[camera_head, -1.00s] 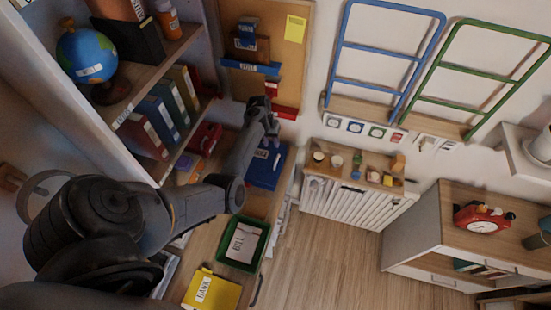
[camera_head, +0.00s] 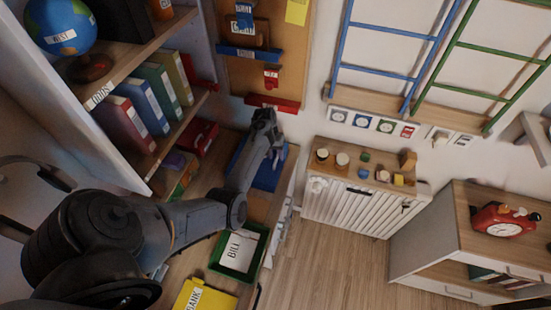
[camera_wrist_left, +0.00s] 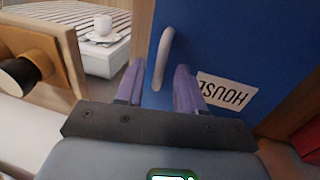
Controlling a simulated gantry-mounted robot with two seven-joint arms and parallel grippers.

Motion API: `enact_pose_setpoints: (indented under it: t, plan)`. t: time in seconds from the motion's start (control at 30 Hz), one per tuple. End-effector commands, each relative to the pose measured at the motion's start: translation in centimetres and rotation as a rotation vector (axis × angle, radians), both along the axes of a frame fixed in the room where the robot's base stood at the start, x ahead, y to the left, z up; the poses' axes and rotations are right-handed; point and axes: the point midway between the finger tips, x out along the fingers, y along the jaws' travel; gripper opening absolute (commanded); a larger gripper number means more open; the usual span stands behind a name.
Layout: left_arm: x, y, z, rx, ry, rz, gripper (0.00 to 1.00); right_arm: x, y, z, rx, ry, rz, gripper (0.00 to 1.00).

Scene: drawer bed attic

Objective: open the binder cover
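The blue binder (camera_head: 268,174) lies on the wooden desk below the pinboard, partly hidden by my left arm. In the left wrist view its blue cover (camera_wrist_left: 215,38) fills the upper right, with a white label reading HOUSE (camera_wrist_left: 226,90) and a pale, curved handle (camera_wrist_left: 162,60). The cover looks shut. My left gripper (camera_head: 278,152) is at the binder. In the left wrist view its two purple-grey fingers (camera_wrist_left: 157,86) are apart, with the handle's lower end between them in the picture. I cannot tell whether they touch it. My right gripper is not in view.
A green tray (camera_head: 262,245) with a paper marked BILL and a yellow BANK folder (camera_head: 205,297) lie on the desk nearer me. Binders (camera_head: 145,95) stand on the left shelf. A radiator (camera_head: 350,207) is to the right, with open floor in front.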

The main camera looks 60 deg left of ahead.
Motion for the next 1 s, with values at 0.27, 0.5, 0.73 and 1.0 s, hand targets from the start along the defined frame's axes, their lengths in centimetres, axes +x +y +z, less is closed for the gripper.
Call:
enact_pose_setpoints:
  t: [0.27,0.5,0.73,1.0]
  plan:
    - [0.08,-0.07,-0.35,0.001,-0.001,0.0,0.38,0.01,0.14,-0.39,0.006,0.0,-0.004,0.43]
    - [0.07,-0.07,-0.36,0.0,0.0,0.0,0.18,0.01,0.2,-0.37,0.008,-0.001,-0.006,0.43]
    - [0.05,-0.07,-0.37,0.0,0.0,0.0,0.0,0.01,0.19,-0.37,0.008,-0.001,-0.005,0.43]
    - [0.05,-0.07,-0.38,0.0,0.0,0.0,0.0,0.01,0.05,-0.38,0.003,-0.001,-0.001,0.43]
